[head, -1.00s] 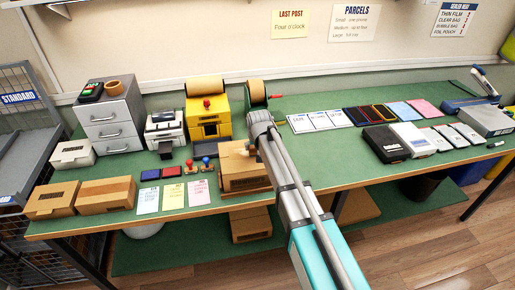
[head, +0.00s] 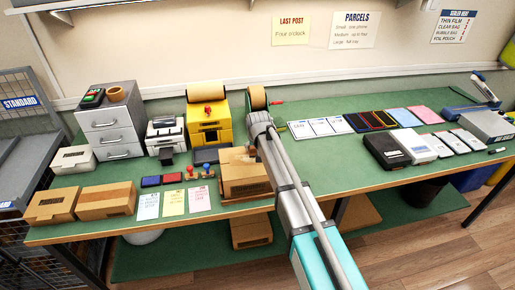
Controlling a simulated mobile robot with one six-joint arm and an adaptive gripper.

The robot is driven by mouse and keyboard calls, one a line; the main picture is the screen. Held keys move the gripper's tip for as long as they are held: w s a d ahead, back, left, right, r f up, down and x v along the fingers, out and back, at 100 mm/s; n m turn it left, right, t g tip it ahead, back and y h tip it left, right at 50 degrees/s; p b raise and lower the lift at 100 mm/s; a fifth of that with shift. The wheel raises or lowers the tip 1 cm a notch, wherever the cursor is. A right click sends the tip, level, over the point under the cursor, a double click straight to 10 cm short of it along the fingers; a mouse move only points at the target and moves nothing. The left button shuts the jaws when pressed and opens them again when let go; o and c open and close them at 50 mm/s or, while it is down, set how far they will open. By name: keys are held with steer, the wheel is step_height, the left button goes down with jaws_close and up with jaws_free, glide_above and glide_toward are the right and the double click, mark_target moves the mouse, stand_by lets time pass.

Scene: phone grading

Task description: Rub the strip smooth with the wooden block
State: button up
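A brown carton (head: 246,180) stands at the front edge of the green bench, left of my arm. My arm reaches over the bench, and its wrist end is above and behind the carton's right side. My gripper is mostly hidden behind the arm at the carton's top, so its fingers cannot be made out. A tan patch shows at the carton's top beside the arm; I cannot tell whether it is the wooden block or the carton. The strip cannot be made out.
A yellow machine (head: 208,118) and a green tape dispenser (head: 257,98) stand behind. Ink pads, stamps (head: 190,172) and paper slips (head: 173,201) lie left of the carton. Phones and a black box (head: 386,149) are right. Bench between arm and black box is clear.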

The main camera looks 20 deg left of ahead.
mark_target(247, 153)
steer(key=shift+s+a+f, duration=0.1)
steer(key=shift+s+a, duration=0.35)
steer(key=shift+a, duration=0.35)
steer(key=shift+s, duration=0.15)
steer(key=shift+s+d, duration=0.45)
steer(key=shift+s, duration=0.4)
steer(key=shift+s+d, duration=0.4)
steer(key=shift+s, duration=0.4)
steer(key=shift+a, duration=0.15)
steer(key=shift+s+a, duration=0.35)
steer(key=shift+a, duration=0.35)
steer(key=shift+w+a, duration=0.1)
steer(key=shift+w, duration=0.05)
steer(key=shift+w+a, duration=0.4)
steer(key=shift+w, duration=0.45)
steer(key=shift+w+a, duration=0.35)
steer(key=shift+w, duration=0.5)
